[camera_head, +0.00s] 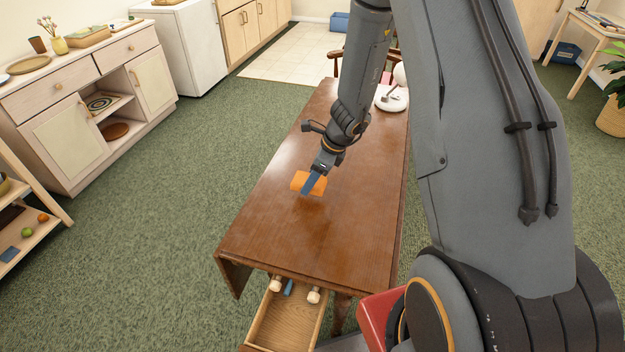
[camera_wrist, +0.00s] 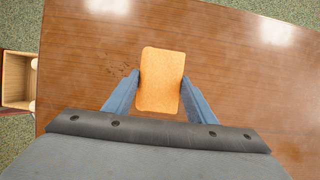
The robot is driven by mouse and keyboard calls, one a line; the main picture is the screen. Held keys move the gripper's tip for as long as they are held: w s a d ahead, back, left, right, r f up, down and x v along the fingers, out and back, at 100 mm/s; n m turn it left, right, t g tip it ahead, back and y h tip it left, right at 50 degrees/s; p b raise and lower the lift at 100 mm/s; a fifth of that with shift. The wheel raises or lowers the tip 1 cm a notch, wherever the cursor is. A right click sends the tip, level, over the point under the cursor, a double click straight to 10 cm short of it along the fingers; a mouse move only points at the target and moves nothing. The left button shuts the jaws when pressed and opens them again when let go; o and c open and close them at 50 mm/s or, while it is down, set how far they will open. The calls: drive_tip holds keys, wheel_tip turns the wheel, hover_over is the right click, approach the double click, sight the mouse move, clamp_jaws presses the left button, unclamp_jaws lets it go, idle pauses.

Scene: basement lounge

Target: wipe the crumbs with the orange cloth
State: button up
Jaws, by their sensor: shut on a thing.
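The orange cloth (camera_head: 299,180) is a small flat rectangular pad on the brown wooden table (camera_head: 330,240). In the wrist view the cloth (camera_wrist: 160,75) sits between the two blue fingers of my gripper (camera_wrist: 160,88), which touch its left and right sides. My gripper (camera_head: 313,184) reaches down to the tabletop in the head view and is shut on the cloth. Dark crumbs (camera_wrist: 122,69) lie on the table just left of the cloth in the wrist view. I cannot make the crumbs out in the head view. Whether the cloth touches the tabletop is hard to tell.
A drawer (camera_head: 286,318) stands open at the table's near end with several items inside. The near half of the tabletop is clear. A chair (camera_head: 350,62) stands beyond.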

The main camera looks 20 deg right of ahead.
drive_tip(key=shift+r+p, duration=1.35)
drive_tip(key=shift+r, duration=0.25)
drive_tip(key=shift+f, duration=0.1)
